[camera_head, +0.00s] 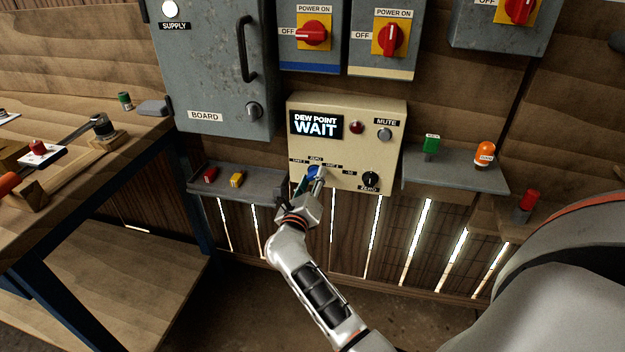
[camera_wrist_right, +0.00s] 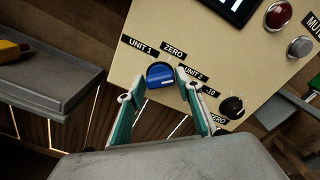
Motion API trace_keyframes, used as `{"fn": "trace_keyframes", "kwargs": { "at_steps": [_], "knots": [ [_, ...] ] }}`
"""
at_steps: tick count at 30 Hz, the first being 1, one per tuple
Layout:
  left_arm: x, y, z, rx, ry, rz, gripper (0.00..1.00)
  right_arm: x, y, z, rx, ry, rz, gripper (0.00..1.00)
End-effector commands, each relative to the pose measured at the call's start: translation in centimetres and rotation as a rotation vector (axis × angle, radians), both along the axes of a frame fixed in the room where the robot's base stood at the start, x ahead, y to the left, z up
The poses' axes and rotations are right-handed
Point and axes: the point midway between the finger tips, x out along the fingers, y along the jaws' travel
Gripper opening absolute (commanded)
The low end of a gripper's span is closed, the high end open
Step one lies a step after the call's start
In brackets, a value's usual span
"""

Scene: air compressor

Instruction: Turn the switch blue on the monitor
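The beige monitor (camera_head: 360,113) hangs on the wooden wall; its screen reads "DEW POINT WAIT". Its blue switch (camera_head: 313,172) is at the lower left, below labels UNIT 1, ZERO and UNIT 2. In the right wrist view the blue switch (camera_wrist_right: 160,75) lies between my fingertips. My right gripper (camera_head: 309,184) is at the switch, its fingers apart, one on each side (camera_wrist_right: 157,80). The right finger is very close to the switch; a small gap shows at the left finger. I cannot tell whether either touches. My left gripper is not in view.
A black knob (camera_head: 370,179), a red lamp (camera_head: 356,127) and a mute button (camera_head: 385,134) are on the same panel. A shelf with red and yellow pieces (camera_head: 265,184) is at left; another with green and orange pieces (camera_head: 455,182) is at right. A wooden workbench (camera_head: 130,155) stands left.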

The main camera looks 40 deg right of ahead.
Motion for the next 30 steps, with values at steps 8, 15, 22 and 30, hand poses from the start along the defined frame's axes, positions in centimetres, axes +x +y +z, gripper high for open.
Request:
{"fn": "trace_keyframes", "kwargs": {
  "at_steps": [8, 15, 22, 30],
  "knots": [
    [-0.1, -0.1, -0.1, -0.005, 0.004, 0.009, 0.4, 0.0, 0.0, 0.0, -0.003, 0.001, 0.0, 0.47],
    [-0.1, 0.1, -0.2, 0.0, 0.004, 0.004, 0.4, -0.8, 0.9, 0.0, -0.003, 0.002, 0.001, 0.47],
    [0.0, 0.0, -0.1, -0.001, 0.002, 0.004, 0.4, -3.2, 3.7, -0.1, 0.0, 0.002, 0.002, 0.47],
    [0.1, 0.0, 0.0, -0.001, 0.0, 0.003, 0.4, -4.8, 5.6, 0.0, -0.002, 0.002, 0.0, 0.47]
  ]
}}
